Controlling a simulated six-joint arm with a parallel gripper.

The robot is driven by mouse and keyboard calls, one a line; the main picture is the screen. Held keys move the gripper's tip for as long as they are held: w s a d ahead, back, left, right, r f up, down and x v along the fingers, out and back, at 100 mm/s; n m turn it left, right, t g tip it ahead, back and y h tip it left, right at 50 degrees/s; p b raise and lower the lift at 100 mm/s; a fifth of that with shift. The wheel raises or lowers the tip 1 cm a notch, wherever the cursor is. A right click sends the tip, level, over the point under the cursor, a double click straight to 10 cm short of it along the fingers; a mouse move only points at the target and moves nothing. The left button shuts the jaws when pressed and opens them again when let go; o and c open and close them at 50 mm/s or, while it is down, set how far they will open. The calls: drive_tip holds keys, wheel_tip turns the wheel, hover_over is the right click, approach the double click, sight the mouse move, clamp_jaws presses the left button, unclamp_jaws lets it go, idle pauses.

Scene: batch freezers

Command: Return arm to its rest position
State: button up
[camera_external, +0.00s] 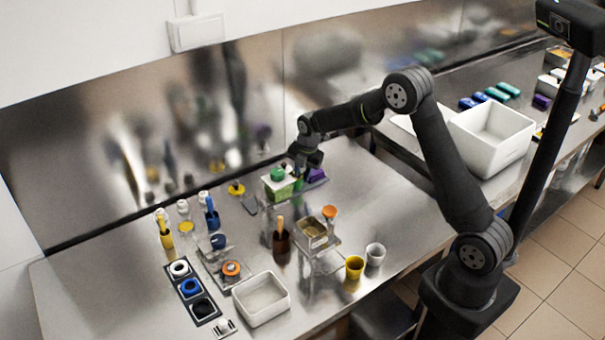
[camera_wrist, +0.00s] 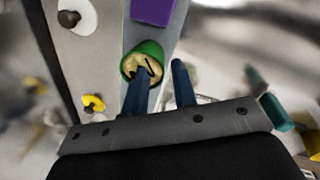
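My arm reaches left over the steel counter from its base at the lower right in the external view. My gripper (camera_external: 303,162) points down near the back of the counter, close to a white-and-green container (camera_external: 280,190) with a green knob and a purple block (camera_external: 316,175). In the wrist view the two dark blue fingers of my gripper (camera_wrist: 160,74) are apart, with nothing visible held between them. The left finger overlaps a round green-rimmed thing (camera_wrist: 130,62) with a tan inside; whether they touch cannot be told. The purple block also shows above them (camera_wrist: 153,10).
A white bin (camera_external: 262,298) stands at the front. An orange-topped stand, a brown cup and yellow (camera_external: 355,267) and grey (camera_external: 376,253) cups are in the middle. A large white bin (camera_external: 490,135) stands right, behind my arm. The counter between gripper and base is mostly clear.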

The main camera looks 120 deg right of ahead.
wheel_tip(320, 180, up, 9)
drive_tip(key=a, duration=0.1)
drive_tip(key=f, duration=0.8)
drive_tip(key=d+f, duration=0.1)
drive_tip(key=f, duration=0.2)
drive_tip(key=shift+d+f, duration=0.1)
drive_tip(key=shift+f, duration=0.3)
wheel_tip(320, 180, up, 5)
drive_tip(key=shift+s, duration=0.15)
drive_tip(key=s+a+r, duration=0.4)
drive_tip(key=s+r, duration=0.3)
drive_tip(key=s, duration=0.4)
drive_tip(key=w+a+n+y, duration=0.1)
drive_tip(key=w+a+n, duration=0.4)
drive_tip(key=a, duration=0.3)
drive_tip(key=w+a+n, duration=0.4)
drive_tip(key=w+a, duration=0.1)
drive_tip(key=a, duration=0.3)
drive_tip(key=shift+t, duration=0.4)
drive_tip(key=w+f, duration=0.2)
drive_tip(key=w, duration=0.1)
drive_tip(key=w+f, duration=0.2)
drive_tip(key=w, duration=0.1)
drive_tip(key=w+d+f, duration=0.1)
drive_tip(key=w+f, duration=0.1)
drive_tip(key=w, duration=0.1)
drive_tip(key=shift+w+d+f, duration=0.1)
drive_tip(key=shift+w+f, duration=0.1)
drive_tip(key=shift+w, duration=0.2)
